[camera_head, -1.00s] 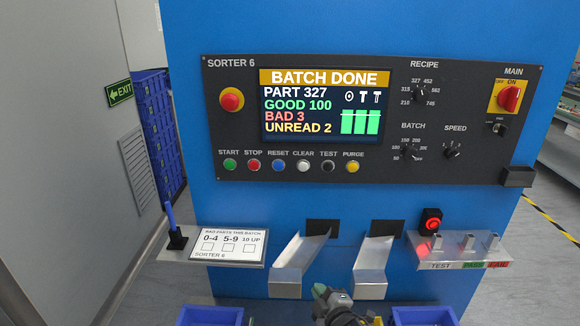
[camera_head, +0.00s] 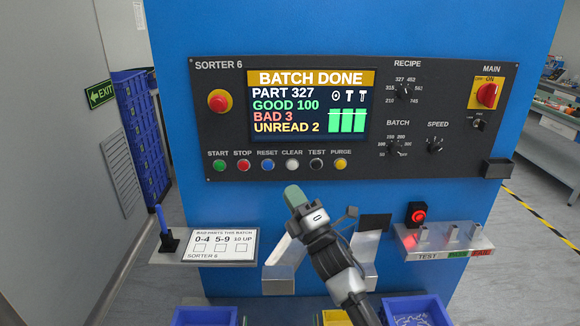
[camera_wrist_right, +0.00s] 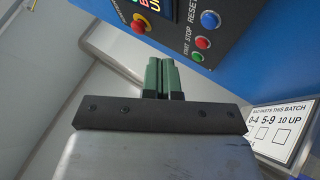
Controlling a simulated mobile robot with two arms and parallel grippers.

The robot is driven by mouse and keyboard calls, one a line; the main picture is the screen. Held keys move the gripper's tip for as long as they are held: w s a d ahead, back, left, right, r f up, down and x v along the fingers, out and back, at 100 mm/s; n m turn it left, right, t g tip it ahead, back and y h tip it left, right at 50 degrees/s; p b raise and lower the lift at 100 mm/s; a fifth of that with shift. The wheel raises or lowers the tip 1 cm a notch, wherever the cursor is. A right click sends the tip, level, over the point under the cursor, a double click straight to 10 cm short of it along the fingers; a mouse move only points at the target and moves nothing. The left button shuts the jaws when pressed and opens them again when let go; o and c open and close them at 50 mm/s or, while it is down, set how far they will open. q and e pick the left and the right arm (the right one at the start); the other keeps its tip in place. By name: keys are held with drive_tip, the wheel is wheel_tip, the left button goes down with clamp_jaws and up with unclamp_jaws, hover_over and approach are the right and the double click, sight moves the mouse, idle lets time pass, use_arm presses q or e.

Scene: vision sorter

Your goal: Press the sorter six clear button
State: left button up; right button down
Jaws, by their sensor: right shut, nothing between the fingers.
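The CLEAR button (camera_head: 292,165) is white and sits in the button row on the dark panel (camera_head: 450,105) of sorter 6, between the blue RESET button (camera_head: 267,165) and the black TEST button (camera_head: 316,165). My right gripper (camera_head: 294,192) is shut and empty, with green fingertips pointing up, just below the CLEAR button in the head view. I cannot tell how far it is from the panel. In the right wrist view its green fingers (camera_wrist_right: 161,78) are together; the CLEAR button does not show there. My left gripper is not in view.
The screen (camera_head: 308,105) reads BATCH DONE. A red mushroom button (camera_head: 218,101) and the STOP button (camera_head: 243,165) are to the left. Below are metal chutes (camera_head: 279,280), a tally card shelf (camera_head: 218,246), a lit red button (camera_head: 418,215) and blue bins (camera_head: 418,308).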

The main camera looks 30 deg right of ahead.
sight(292, 165)
drive_tip(key=w+d+b, duration=0.3)
drive_tip(key=w+d, duration=0.1)
drive_tip(key=w, duration=0.3)
drive_tip(key=shift+w+d, duration=0.3)
drive_tip(key=shift+d, duration=0.05)
idle(2.0)
drive_tip(key=shift+w+d+b, duration=0.2)
drive_tip(key=shift+w+b, duration=0.15)
drive_tip(key=shift+b, duration=0.1)
